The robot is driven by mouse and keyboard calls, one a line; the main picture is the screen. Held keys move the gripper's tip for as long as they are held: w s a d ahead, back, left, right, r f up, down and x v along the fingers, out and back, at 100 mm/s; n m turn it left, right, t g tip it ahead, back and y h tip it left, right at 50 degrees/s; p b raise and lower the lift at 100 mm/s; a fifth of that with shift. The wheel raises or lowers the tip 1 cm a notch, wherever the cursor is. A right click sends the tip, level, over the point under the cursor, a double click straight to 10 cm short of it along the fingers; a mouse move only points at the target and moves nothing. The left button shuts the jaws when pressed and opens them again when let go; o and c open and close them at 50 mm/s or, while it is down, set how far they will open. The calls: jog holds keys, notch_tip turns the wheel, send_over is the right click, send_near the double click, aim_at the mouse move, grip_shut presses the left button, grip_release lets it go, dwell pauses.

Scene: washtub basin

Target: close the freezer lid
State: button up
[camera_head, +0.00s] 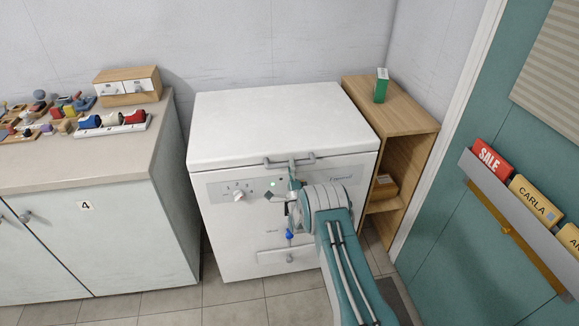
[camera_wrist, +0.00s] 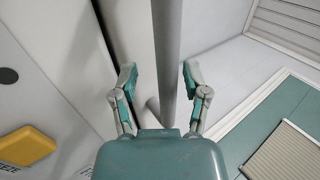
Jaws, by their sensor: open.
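The white chest freezer (camera_head: 230,235) stands against the back wall. Its white lid (camera_head: 275,120) lies flat across the top and looks down or nearly down; a narrow dark seam (camera_wrist: 113,30) shows beside it in the wrist view. The grey bar handle (camera_head: 278,162) is on the lid's front edge. My gripper (camera_head: 288,182) is in front of the freezer at the handle. In the wrist view the handle bar (camera_wrist: 166,50) passes between my open fingers, with a gap on both sides. My arm hides part of the freezer's lower right front.
A cabinet (camera_head: 110,230) with toys and a small drawer box (camera_head: 127,87) stands left. A wooden shelf (camera_head: 410,118) with a green box (camera_head: 381,86) stands close on the right, beside a teal door (camera_head: 450,240). Tiled floor in front is clear.

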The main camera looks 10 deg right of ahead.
jog(key=v, duration=1.2)
